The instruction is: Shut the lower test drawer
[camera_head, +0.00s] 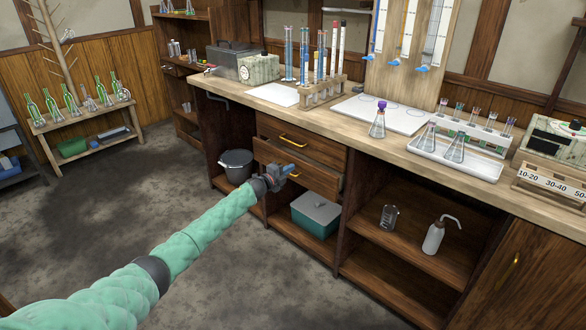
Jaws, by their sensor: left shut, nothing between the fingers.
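The lower test drawer (322,184) is a brown wooden drawer with a yellow handle, set under the bench top. Its front seems to stand out a little from the drawer above it. My left gripper (289,171) is shut and empty, in front of the lower drawer's face close to its handle. It hides part of the drawer front, and I cannot tell whether it touches it. The upper drawer (318,150), with a yellow handle, looks closed. My right gripper is out of view.
Below the drawers sits a teal box with a grey lid (316,213). A beaker (389,216) and a wash bottle (434,236) stand on the right shelf. Glassware crowds the bench top (400,152). The floor in front is clear.

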